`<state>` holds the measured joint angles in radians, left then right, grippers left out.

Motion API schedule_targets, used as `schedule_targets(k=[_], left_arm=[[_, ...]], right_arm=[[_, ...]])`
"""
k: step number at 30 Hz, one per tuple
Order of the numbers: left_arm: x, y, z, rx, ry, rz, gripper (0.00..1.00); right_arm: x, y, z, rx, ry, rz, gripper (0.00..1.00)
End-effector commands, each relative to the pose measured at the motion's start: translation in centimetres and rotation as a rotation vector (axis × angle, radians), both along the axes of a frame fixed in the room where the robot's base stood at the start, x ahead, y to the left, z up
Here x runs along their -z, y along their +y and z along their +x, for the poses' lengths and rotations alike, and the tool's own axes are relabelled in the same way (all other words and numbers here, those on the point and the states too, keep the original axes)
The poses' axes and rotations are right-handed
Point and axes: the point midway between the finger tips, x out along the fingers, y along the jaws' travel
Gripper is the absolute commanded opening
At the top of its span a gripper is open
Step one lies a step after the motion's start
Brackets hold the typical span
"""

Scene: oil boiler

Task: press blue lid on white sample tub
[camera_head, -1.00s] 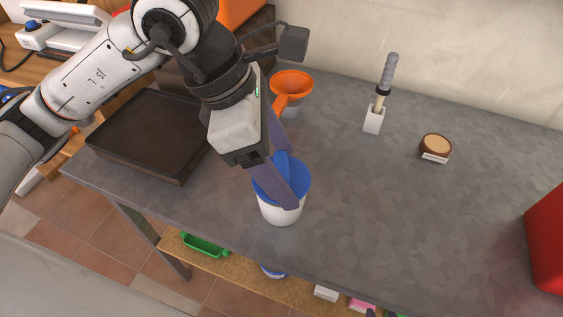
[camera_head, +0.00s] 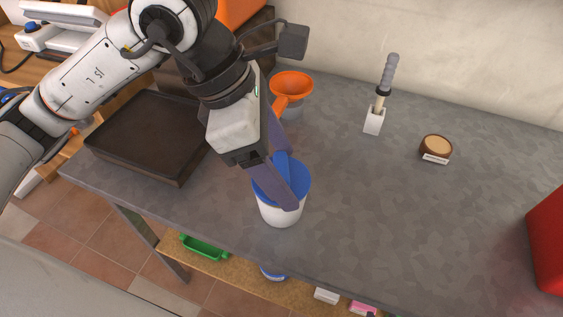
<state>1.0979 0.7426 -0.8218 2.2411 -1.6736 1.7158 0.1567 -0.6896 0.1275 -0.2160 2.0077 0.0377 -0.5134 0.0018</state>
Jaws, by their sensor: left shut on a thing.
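The white sample tub (camera_head: 279,214) stands upright on the grey table near its front edge. The blue lid (camera_head: 299,178) is on top of the tub's rim; I cannot tell whether it is seated all the way round. My left gripper (camera_head: 288,187) comes down from the upper left and is shut on the lid's raised middle part. Its fingers hide part of the lid and of the tub's rim. My right gripper is not in view.
A dark tray (camera_head: 145,135) lies left of the tub. An orange funnel (camera_head: 292,84) stands behind it. A grey-handled tool in a white holder (camera_head: 374,121) and a small round brown item (camera_head: 436,148) are farther right. A red object (camera_head: 546,240) is at the right edge. The table right of the tub is clear.

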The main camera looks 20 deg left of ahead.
Motion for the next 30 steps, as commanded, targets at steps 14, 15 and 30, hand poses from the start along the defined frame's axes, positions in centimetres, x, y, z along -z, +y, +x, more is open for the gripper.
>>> schedule_targets(k=[14,15,30], left_arm=[[0.19,-0.02,0.02,0.0,-0.001,-0.001,0.48],[0.22,-0.01,0.02,0.0,-0.001,-0.001,0.48],[0.28,0.0,0.01,0.0,0.0,0.0,0.48]], right_arm=[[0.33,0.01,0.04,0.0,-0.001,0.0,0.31],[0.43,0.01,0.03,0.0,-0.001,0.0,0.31],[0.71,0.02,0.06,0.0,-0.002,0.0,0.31]])
